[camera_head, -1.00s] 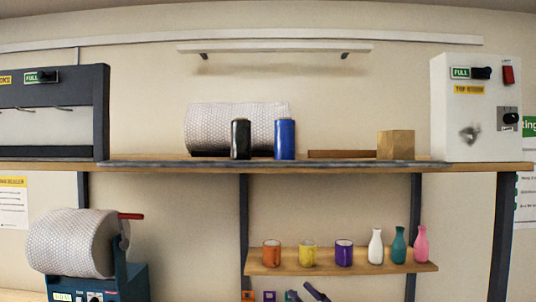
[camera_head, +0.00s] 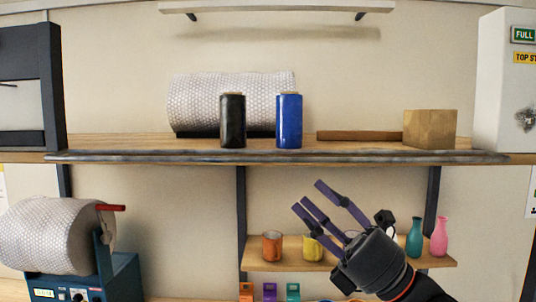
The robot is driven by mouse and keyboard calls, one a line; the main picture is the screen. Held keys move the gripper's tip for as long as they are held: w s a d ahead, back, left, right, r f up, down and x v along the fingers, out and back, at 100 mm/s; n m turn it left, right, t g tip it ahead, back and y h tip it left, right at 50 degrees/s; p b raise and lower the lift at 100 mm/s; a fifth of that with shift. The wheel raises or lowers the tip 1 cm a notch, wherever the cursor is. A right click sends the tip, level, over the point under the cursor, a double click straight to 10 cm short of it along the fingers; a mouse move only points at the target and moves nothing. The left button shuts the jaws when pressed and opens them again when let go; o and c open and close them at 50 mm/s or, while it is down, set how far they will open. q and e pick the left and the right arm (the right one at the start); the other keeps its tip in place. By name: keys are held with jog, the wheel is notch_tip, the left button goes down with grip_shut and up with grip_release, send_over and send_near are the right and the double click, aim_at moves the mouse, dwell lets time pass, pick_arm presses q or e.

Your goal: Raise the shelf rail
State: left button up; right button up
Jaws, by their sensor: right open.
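The shelf rail is a long dark grey bar (camera_head: 200,157) along the front edge of the upper wooden shelf. It runs nearly the shelf's whole visible width and lies level with the board. My right gripper (camera_head: 322,205) is raised at the lower right, with its purple fingers spread open and empty. It is below the rail and apart from it in the picture, in front of the small lower shelf. It hides part of that shelf and some of the things on it. My left gripper is not in view.
The upper shelf holds a bubble-wrap roll (camera_head: 185,103), a black roll (camera_head: 232,120), a blue roll (camera_head: 289,121) and a wooden block (camera_head: 430,128). The lower shelf (camera_head: 262,262) carries cups and vases. A white control box (camera_head: 503,80) stands at right, a roll dispenser (camera_head: 85,277) at lower left.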

aim_at(268, 160)
jog(key=p+x, duration=0.1)
jog(key=x, duration=0.9)
jog(key=shift+s+a+r+p, duration=0.15)
jog(key=shift+a+r+p, duration=0.15)
jog(key=shift+p, duration=0.05)
grip_shut()
